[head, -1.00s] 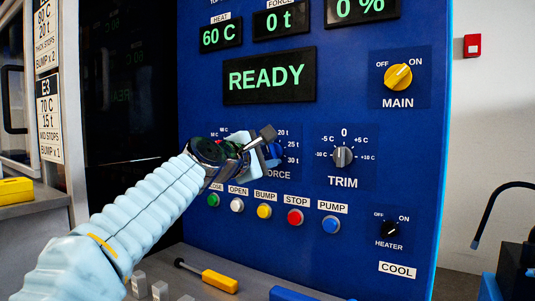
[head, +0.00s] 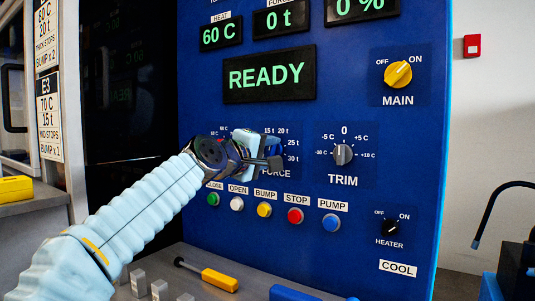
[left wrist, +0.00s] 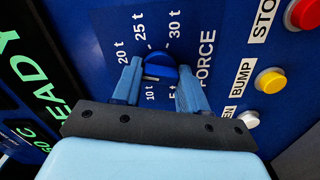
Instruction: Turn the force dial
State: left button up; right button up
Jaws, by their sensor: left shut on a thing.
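The force dial is a round blue knob (left wrist: 162,66) on the blue panel, seen between my fingers in the left wrist view. Its scale, with marks such as 20 t, 25 t and 30 t, runs around it. My left gripper (head: 272,154) is shut on the dial, one finger on each side of it; its fingers also show in the left wrist view (left wrist: 160,80). In the head view the gripper hides most of the dial and part of the scale. I cannot tell exactly which mark the dial points at. The force readout (head: 280,17) shows 0 t. My right gripper is out of view.
The trim dial (head: 342,154) is close to the right of my gripper. Below it is a row of buttons, including the red stop button (head: 295,215). The yellow main switch (head: 397,74) is at upper right. A yellow-handled tool (head: 219,280) lies on the ledge.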

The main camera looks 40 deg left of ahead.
pick_arm(q)
jog(key=shift+f+m, duration=0.15)
jog(key=shift+m, duration=0.55)
jog(key=o, duration=1.1)
jog(key=shift+c, duration=0.2)
jog(key=s+d+b, duration=0.1)
jog(key=s+b, duration=0.2)
jog(key=s, duration=1)
jog(key=shift+s+d, duration=0.3)
jog(key=shift+s, duration=0.1)
